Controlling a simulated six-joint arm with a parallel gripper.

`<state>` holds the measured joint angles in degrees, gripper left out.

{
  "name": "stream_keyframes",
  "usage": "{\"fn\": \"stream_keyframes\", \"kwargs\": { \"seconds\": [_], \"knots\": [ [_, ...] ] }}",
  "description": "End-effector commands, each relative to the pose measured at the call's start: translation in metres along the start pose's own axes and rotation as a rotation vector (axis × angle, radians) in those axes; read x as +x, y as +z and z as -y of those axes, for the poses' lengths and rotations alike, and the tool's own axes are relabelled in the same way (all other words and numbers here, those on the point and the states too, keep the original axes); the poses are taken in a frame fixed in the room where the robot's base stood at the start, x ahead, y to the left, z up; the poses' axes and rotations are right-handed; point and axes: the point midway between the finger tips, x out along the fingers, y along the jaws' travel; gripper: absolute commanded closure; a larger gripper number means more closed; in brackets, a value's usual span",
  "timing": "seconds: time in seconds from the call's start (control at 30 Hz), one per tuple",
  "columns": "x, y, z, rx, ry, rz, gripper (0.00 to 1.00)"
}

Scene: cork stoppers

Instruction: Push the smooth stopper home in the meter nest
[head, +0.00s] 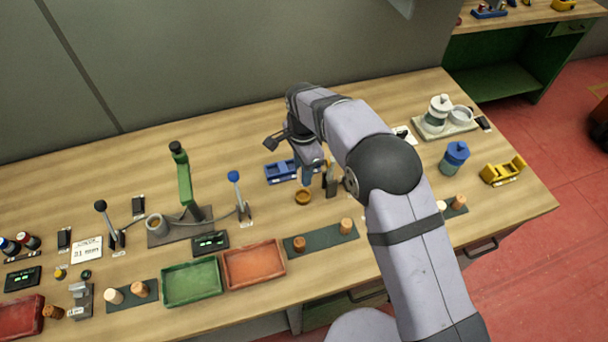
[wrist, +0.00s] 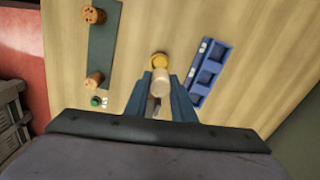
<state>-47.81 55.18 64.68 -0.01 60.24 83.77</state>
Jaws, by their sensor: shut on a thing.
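My gripper (wrist: 161,92) is shut on a pale, smooth-looking stopper (wrist: 161,80) in the wrist view, its blue fingers on either side. Just beyond the stopper's end is a round yellow-brown piece (wrist: 159,59). It appears to be the short round piece (head: 303,198) on the bench in the head view. I cannot tell whether the stopper touches it. In the head view my gripper (head: 312,178) is low over the bench, and the held stopper is not clear there. No label marking the meter nest is readable, so I cannot tell which fixture it is.
A blue slotted block (wrist: 209,74) lies right of my fingers in the wrist view. A dark mat (wrist: 102,45) with two corks lies left. In the head view, green (head: 191,282) and orange (head: 254,265) trays stand at the front, and a green-handled press (head: 184,180) stands left.

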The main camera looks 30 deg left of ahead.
Motion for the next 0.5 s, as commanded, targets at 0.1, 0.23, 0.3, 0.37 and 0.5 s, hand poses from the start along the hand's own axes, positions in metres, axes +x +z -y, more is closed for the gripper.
{"fn": "stream_keyframes", "kwargs": {
  "seconds": [0.1, 0.23, 0.3, 0.37, 0.5],
  "knots": [
    [0.000, 0.000, 0.000, 0.000, -0.001, 0.000, 0.97],
    [0.002, 0.000, 0.000, 0.000, -0.001, 0.000, 0.97],
    [0.004, 0.000, 0.000, 0.000, -0.001, 0.000, 0.97],
    [0.006, 0.000, 0.000, 0.000, -0.001, 0.000, 0.97],
    [0.013, 0.000, 0.000, 0.000, -0.001, 0.000, 0.97]
  ]
}}
